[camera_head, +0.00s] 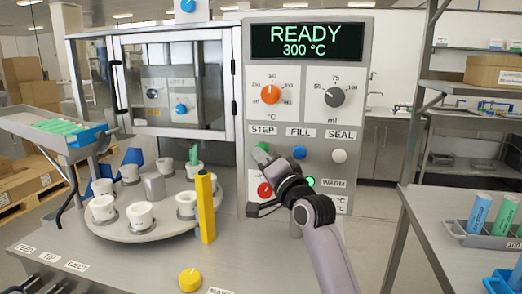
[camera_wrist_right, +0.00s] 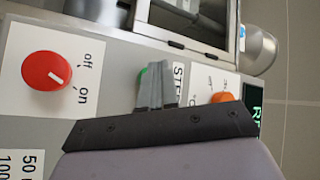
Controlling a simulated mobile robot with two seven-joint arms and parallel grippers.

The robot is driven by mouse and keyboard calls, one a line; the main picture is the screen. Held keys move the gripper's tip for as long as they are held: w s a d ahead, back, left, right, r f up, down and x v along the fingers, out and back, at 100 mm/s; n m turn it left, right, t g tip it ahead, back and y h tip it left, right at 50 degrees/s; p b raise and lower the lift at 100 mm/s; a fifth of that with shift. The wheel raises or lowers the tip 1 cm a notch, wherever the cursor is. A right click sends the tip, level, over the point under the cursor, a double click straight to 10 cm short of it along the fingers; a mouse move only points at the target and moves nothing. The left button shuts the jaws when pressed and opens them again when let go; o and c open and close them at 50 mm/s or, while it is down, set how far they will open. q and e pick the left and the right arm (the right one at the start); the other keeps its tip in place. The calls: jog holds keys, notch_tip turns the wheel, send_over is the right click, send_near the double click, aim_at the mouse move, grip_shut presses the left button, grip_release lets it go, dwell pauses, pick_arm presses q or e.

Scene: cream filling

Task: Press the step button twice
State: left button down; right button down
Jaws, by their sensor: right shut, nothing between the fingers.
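The green step button (camera_head: 262,147) is on the machine's front panel, under the STEP label (camera_head: 262,130). My right gripper (camera_head: 259,154) is in front of the panel, with its shut, empty fingertips just below and over part of the button. In the right wrist view, the fingertips (camera_wrist_right: 154,70) cover most of the green button (camera_wrist_right: 143,75), and only its edge shows. I cannot tell whether they touch it. My left gripper is not in view.
A blue fill button (camera_head: 299,152) and a white seal button (camera_head: 339,155) sit to the right. A red knob (camera_head: 264,190) is below. A round turntable (camera_head: 135,232) with several white cups and a yellow post (camera_head: 205,208) stand to the left.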

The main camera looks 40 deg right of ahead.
jog(key=shift+w+d, duration=0.35)
jog(key=shift+d, duration=0.05)
dwell(0.9)
jog(key=shift+s+a, duration=0.1)
jog(key=shift+a, duration=0.05)
dwell(0.3)
jog(key=shift+s+a+p, duration=0.55)
jog(key=shift+a+p, duration=0.05)
jog(key=s+a+p, duration=0.2)
jog(key=s+a, duration=0.1)
jog(key=shift+s+a, duration=0.1)
jog(key=shift+a, duration=0.3)
dwell(0.8)
